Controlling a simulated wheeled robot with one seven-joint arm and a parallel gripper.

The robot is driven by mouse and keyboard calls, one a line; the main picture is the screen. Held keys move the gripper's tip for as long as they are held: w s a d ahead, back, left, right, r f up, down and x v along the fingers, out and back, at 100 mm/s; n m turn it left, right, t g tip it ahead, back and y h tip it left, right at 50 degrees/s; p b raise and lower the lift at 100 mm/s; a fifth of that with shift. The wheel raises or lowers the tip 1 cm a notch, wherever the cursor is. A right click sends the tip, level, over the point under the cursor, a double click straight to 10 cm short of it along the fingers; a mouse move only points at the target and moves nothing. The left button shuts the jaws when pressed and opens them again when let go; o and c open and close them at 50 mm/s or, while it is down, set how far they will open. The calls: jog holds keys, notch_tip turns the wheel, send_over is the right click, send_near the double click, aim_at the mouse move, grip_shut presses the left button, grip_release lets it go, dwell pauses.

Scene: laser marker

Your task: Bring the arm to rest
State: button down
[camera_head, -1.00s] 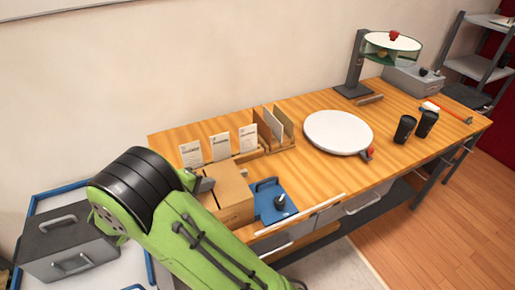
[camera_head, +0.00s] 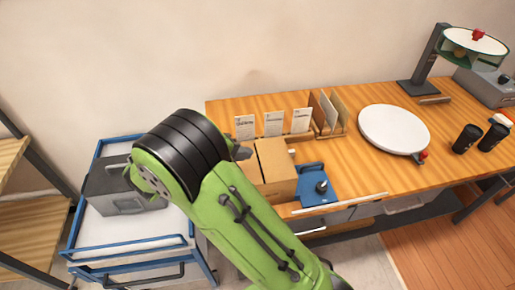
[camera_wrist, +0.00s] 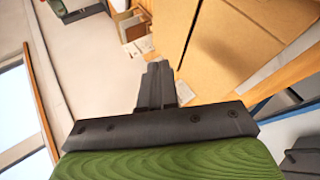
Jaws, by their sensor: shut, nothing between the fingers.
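My green and black arm (camera_head: 235,215) reaches across the lower middle of the head view, bent at a black joint. In the wrist view my gripper (camera_wrist: 158,82) is shut, with its dark fingers together and nothing between them. In the head view a small dark part of it (camera_head: 242,152) shows behind the arm, beside a cardboard box (camera_head: 276,170) on the workbench. The box also fills the upper right of the wrist view (camera_wrist: 240,45). I cannot tell the exact gap between the fingers and the box.
The wooden workbench (camera_head: 360,172) holds a blue fixture (camera_head: 318,188), upright cards (camera_head: 274,124), a white round plate (camera_head: 393,128) and black cups (camera_head: 466,138). A blue-framed cart (camera_head: 130,238) with a grey case (camera_head: 115,185) stands left. Shelving (camera_head: 30,225) is at the far left.

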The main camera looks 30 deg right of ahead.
jog(key=s+a+r+m+t+y, duration=0.1)
jog(key=s+r+y, duration=0.4)
jog(key=s, duration=0.6)
jog(key=s+a+r+m+t+y, duration=0.1)
jog(key=s+a+r+y, duration=0.3)
jog(key=s, duration=0.7)
jog(key=shift+s+r+t+y, duration=0.15)
jog(key=shift+r+t+y, duration=0.55)
jog(key=shift+y, duration=0.4)
